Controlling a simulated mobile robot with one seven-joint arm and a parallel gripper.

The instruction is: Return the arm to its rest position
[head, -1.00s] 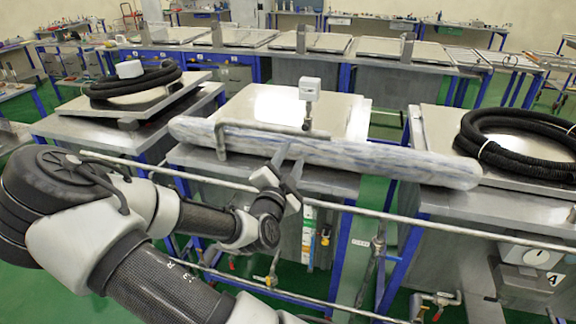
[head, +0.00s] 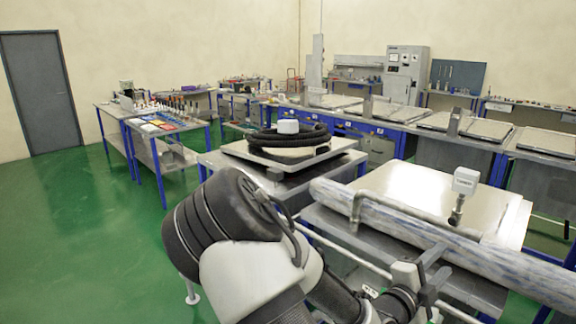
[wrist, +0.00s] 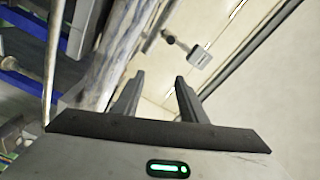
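My arm (head: 270,270) reaches from the bottom middle of the head view toward the right-hand bench. My gripper (head: 436,268) is at the front edge of that bench, close to the long wrapped roll (head: 410,232). In the wrist view my gripper (wrist: 154,82) has its two fingers apart with nothing between them. The wrapped roll also shows in the wrist view (wrist: 105,60), left of the fingers. I cannot tell from the head view whether a finger touches the roll.
A pale lid (head: 400,190) with a small grey box (head: 466,180) on a stem lies behind the roll. A metal rail (head: 345,257) runs along the bench front. A black coiled hose (head: 290,138) lies on the neighbouring bench. Green floor (head: 80,220) is open at left.

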